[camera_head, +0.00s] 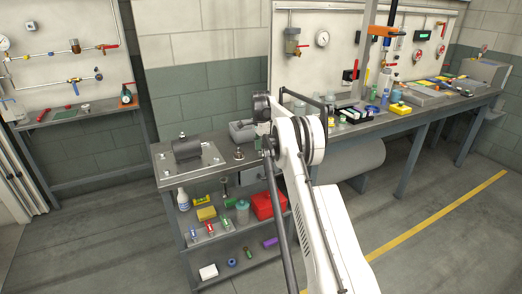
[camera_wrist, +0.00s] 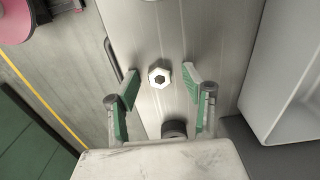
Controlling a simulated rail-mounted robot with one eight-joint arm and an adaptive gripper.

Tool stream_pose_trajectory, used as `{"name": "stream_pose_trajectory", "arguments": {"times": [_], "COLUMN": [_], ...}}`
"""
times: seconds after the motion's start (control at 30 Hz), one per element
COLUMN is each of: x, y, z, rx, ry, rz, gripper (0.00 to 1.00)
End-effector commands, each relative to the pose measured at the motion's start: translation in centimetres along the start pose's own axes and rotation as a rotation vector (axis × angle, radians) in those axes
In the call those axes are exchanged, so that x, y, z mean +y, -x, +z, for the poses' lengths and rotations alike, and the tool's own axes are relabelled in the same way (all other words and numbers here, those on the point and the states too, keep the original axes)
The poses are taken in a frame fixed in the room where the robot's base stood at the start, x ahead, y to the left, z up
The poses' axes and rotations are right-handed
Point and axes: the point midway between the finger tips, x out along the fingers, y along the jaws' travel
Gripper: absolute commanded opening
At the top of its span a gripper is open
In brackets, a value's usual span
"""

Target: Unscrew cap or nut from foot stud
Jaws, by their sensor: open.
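In the wrist view a bright hexagonal cap or nut (camera_wrist: 159,77) with a dark centre sits on a grey metal plate (camera_wrist: 150,22). My gripper (camera_wrist: 161,78) is open, with one green-padded finger on the left of the nut and one on the right. There are gaps on both sides and neither finger touches it. How far the fingertips are above the plate is hard to tell. A dark round part (camera_wrist: 174,129) shows lower down between the fingers. In the head view my arm covers the work spot, and I cannot make out the nut or the fingers there.
A large pale box-like body (camera_wrist: 287,70) stands close on the right in the wrist view. A pink and black thing (camera_wrist: 40,18) is at its upper left. In the head view a motor-like pump (camera_head: 187,147) is on the bench's left end, and several tools crowd its right.

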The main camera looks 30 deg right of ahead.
Motion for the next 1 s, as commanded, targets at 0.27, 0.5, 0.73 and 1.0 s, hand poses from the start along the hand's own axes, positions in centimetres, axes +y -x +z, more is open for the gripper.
{"name": "stream_pose_trajectory", "arguments": {"times": [0.27, 0.5, 0.73, 1.0], "x": [0.0, 0.0, 0.0, 0.0], "y": [4.2, 8.8, 11.4, 11.9], "z": [0.0, 0.0, 0.0, 0.0], "rx": [0.000, 0.000, 0.000, 0.000], "ry": [0.000, 0.000, 0.000, 0.000], "rz": [0.000, 0.000, 0.000, 0.000], "gripper": [0.45, 0.45, 0.45, 0.45]}}
